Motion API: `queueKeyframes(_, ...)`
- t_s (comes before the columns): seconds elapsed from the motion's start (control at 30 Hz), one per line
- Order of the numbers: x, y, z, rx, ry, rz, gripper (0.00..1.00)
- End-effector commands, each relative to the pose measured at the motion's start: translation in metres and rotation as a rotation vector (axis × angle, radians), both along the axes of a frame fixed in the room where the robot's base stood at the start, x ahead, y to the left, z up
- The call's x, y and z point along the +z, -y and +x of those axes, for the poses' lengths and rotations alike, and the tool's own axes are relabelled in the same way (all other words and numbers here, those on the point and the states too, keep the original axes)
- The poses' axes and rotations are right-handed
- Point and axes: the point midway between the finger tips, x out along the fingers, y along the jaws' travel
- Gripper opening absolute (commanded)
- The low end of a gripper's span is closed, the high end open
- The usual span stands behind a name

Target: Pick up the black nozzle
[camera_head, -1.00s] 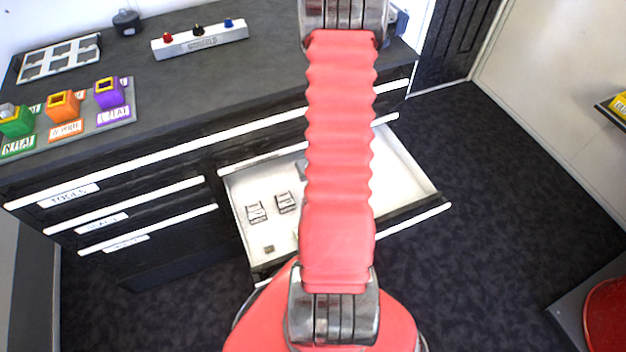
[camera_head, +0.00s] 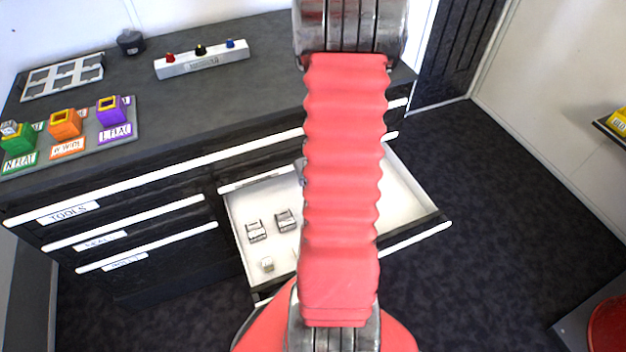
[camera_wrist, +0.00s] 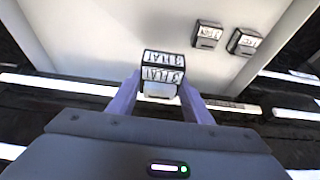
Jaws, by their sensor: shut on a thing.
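A small black nozzle (camera_head: 200,49) stands between a red one and a blue one in a white bar-shaped holder (camera_head: 203,64) on the counter. In the wrist view, my gripper (camera_wrist: 160,90) is shut on a small dark block (camera_wrist: 161,72) with white label faces, over the pale open drawer. The label lettering appears mirrored or upside down, so I cannot read it surely. In the head view, my arm hides the gripper and the block. The black nozzle is not seen in the wrist view.
The open drawer (camera_head: 410,200) holds two small labelled blocks (camera_head: 256,230) and a small pale piece (camera_head: 267,264). Green, orange and purple blocks (camera_head: 66,124) stand on a grey tray at the counter's left. A grey rack (camera_head: 62,76) and a dark round pot (camera_head: 130,42) are behind.

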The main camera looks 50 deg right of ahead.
Motion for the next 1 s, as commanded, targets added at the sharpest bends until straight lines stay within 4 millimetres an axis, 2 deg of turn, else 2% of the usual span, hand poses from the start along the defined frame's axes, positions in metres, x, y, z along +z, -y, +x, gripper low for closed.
queueKeyframes(0.57,0.033,0.001,0.0,0.002,0.001,-0.004,0.21)
queueKeyframes(1.0,0.068,0.001,0.001,0.003,0.005,-0.004,0.21)
